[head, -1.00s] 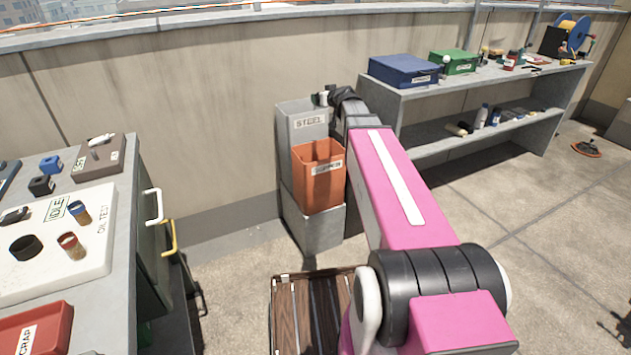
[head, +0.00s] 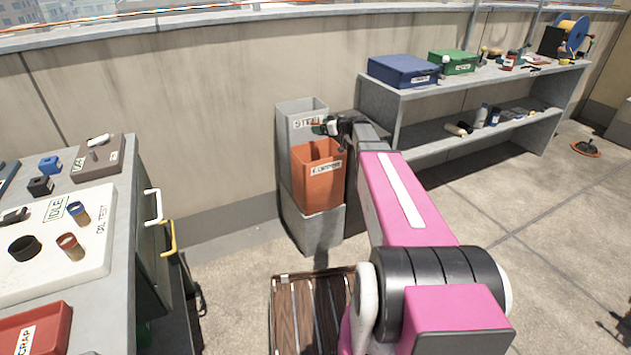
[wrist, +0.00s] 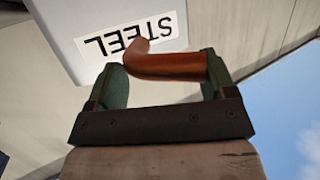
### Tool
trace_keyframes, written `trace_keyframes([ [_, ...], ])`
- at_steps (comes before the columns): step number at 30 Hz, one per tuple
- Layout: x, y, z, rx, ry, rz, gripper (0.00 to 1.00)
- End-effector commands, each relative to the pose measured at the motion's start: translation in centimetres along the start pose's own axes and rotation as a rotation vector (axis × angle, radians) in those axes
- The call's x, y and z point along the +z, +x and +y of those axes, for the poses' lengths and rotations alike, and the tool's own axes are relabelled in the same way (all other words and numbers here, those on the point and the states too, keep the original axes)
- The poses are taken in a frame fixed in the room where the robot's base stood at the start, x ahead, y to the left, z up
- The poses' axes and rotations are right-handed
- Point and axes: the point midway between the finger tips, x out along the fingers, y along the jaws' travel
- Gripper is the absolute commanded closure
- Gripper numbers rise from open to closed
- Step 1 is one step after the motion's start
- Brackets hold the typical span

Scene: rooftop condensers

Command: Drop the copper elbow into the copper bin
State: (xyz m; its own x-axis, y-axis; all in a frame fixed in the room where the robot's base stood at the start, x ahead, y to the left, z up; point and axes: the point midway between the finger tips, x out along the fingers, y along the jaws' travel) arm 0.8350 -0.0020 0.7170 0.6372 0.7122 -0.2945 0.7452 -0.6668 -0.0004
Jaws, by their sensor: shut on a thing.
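My gripper (head: 322,127) is near the upper rim of the steel bin, above the back of the copper bin in the head view. In the wrist view my gripper (wrist: 165,85) is shut on the copper elbow (wrist: 170,66), a reddish-brown bent pipe held across between the two fingers. The elbow is too small to make out clearly in the head view. The orange copper bin (head: 318,185) stands in front of the grey bin labelled STEEL (head: 289,125). Its open top faces up and its inside is partly visible. The STEEL label (wrist: 125,38) shows upside down behind the elbow.
A grey shelf unit (head: 440,87) with blue and green boxes stands right of the bins. A workbench (head: 122,220) with a white test board and a red scrap tray is at left. A slatted wooden crate (head: 310,310) lies on the floor in front.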

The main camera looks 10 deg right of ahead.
Motion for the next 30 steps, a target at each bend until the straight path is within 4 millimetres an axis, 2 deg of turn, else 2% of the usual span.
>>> trace_keyframes([
  [10,3.5,1.1,0.0,0.001,0.001,-0.001,0.48],
  [20,3.9,1.2,0.0,0.001,0.000,-0.001,0.48],
  [21,3.9,1.2,0.0,0.001,0.000,-0.001,0.17],
  [23,3.9,1.2,0.0,0.001,0.000,-0.001,0.00],
  [30,3.9,1.1,0.0,0.002,0.000,-0.001,0.00],
])
